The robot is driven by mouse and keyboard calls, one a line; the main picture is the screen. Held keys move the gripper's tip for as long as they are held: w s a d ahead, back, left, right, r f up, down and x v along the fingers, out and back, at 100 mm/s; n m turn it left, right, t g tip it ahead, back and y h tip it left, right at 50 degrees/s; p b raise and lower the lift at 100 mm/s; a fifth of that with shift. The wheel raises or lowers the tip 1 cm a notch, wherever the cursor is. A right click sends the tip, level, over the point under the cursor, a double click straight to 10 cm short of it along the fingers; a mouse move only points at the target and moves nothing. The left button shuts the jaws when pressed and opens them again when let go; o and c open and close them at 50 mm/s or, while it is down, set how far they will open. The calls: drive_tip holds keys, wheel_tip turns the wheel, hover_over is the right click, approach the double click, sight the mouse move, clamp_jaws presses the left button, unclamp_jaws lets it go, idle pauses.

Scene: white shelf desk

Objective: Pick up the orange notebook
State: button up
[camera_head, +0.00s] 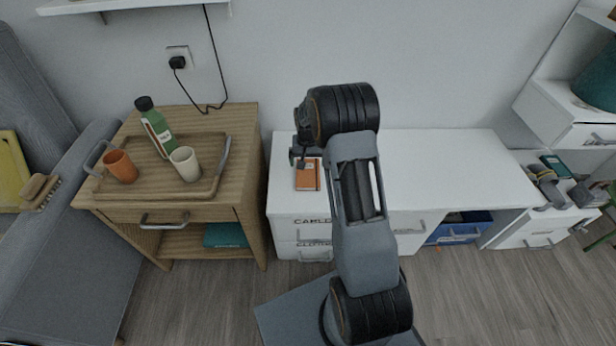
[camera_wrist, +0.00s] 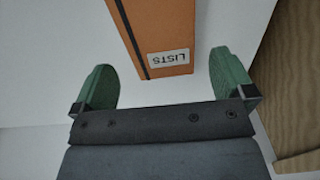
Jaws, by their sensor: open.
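The orange notebook (camera_head: 307,175) lies flat on the white desk (camera_head: 440,165), near its left end. It has a dark elastic band and a pale label. In the wrist view the notebook (camera_wrist: 158,30) is at the top, its label reading "LISTS" upside down, and its far part is out of frame. My gripper (camera_wrist: 163,75) is open, with its two green fingertips apart and the notebook's near end ahead, between their lines. Nothing is between the fingers. In the head view my gripper (camera_head: 298,155) is small and dark, over the notebook's far end, and partly hides it.
A wooden cabinet (camera_head: 245,150) stands left of the desk, holding a tray (camera_head: 205,190) with a green bottle (camera_head: 155,128), an orange cup (camera_head: 120,166) and a white cup (camera_head: 185,163). The desk right of my arm is clear. A wall shelf (camera_head: 130,5) hangs above.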

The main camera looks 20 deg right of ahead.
sight(308, 172)
drive_tip(key=shift+s+f+b, duration=0.1)
drive_tip(key=shift+f+b, duration=1.15)
drive_tip(key=shift+f, duration=1.5)
drive_tip(key=shift+c, duration=0.3)
drive_tip(key=shift+r, duration=0.1)
drive_tip(key=c, duration=0.7)
drive_tip(key=shift+o, duration=0.2)
